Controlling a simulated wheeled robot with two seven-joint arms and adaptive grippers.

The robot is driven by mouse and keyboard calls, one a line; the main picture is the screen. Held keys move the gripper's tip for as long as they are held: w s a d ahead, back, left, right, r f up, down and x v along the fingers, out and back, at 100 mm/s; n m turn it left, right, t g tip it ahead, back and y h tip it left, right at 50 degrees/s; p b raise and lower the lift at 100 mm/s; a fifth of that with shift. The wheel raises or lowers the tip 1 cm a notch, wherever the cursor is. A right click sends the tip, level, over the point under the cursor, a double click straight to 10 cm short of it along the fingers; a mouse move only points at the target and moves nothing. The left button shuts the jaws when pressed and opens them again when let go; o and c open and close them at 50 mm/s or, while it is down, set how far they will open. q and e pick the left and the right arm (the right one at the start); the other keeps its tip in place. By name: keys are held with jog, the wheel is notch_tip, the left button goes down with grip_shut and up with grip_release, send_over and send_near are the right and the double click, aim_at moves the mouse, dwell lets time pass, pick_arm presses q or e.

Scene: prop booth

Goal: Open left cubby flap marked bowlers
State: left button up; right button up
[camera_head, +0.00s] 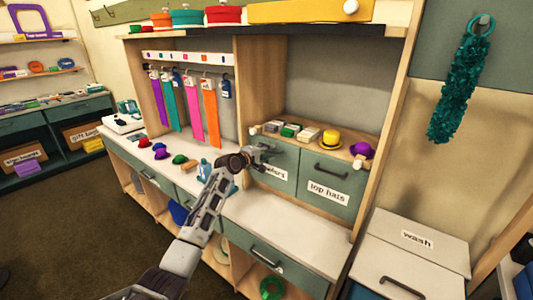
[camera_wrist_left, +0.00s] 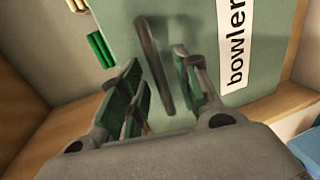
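The left cubby flap (camera_head: 281,176) is grey-green and looks shut, with a white label partly hidden by my gripper; "lers" or similar shows in the head view. In the left wrist view the flap (camera_wrist_left: 215,30) bears a label reading "bowler" (camera_wrist_left: 237,45), cut off at the edge. Its dark bar handle (camera_wrist_left: 155,65) lies between the fingers of my left gripper (camera_wrist_left: 165,85). The fingers are apart, with gaps beside the bar. In the head view my left gripper (camera_head: 262,153) is at the flap's upper left. My right gripper is not in view.
The "top hats" flap (camera_head: 330,180) is shut just to the right. Above, a shelf holds a yellow hat (camera_head: 330,139), a purple hat (camera_head: 361,149) and small boxes. Below is a clear white counter (camera_head: 285,228). Coloured ties hang at the left.

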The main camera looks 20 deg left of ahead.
pick_arm(q)
jog(key=shift+c, duration=0.2)
grip_shut()
jog(key=shift+f, duration=0.1)
dwell(0.5)
